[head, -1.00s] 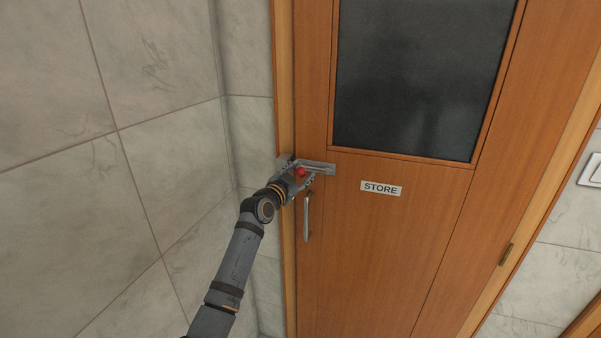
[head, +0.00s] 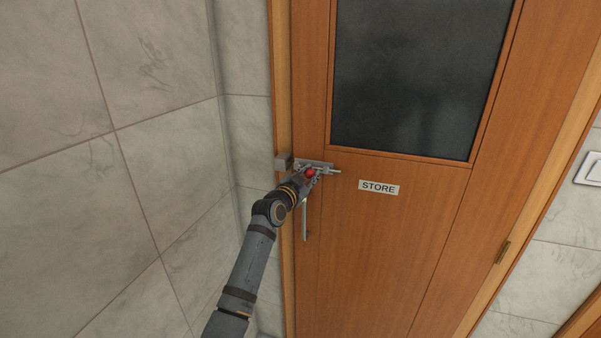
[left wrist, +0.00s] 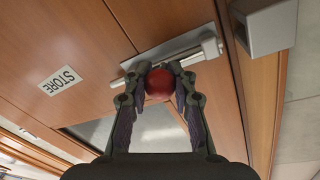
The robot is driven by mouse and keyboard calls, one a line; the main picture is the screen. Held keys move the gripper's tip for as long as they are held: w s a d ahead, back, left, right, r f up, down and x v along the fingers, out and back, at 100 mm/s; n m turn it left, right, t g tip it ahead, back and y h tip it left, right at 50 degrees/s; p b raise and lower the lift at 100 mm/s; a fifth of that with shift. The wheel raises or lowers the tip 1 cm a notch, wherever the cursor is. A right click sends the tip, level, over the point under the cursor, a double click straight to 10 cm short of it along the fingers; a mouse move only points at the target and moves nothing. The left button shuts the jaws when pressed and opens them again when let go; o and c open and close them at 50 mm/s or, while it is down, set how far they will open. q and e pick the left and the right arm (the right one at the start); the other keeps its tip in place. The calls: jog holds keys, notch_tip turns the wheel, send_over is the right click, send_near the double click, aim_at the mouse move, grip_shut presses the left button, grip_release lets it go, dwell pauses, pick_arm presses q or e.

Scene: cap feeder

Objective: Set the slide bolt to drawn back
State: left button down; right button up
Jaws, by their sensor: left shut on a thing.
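The slide bolt (head: 325,165) is a grey metal plate with a rod, mounted across the left edge of the wooden door. Its red round knob (head: 310,174) also shows in the left wrist view (left wrist: 158,85). My left gripper (head: 314,172) is shut on the knob, with a finger on either side of it. The rod (head: 337,171) sticks out past the right end of the plate. The grey keeper block (head: 284,160) sits on the door frame; in the left wrist view (left wrist: 268,22) the rod's near end appears clear of it. My right gripper is out of view.
A vertical door handle (head: 305,220) hangs just below the bolt, partly behind my left arm. The door (head: 390,240) has a dark window (head: 420,80) and a STORE sign (head: 379,187). A tiled wall (head: 150,180) stands close on the left.

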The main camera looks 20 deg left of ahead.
pick_arm(q)
jog(key=shift+f, duration=0.1)
jog(key=c, duration=1.5)
grip_release()
jog(key=shift+d, duration=0.1)
jog(key=o, duration=0.4)
jog(key=shift+d, duration=0.2)
jog(key=shift+a, duration=0.1)
jog(key=shift+s+a, duration=0.1)
jog(key=shift+s, duration=0.15)
jog(key=s, duration=0.3)
jog(key=s+a, duration=0.1)
jog(key=s, duration=0.3)
jog(key=s+a, duration=0.1)
jog(key=s, duration=0.3)
jog(key=shift+s, duration=0.15)
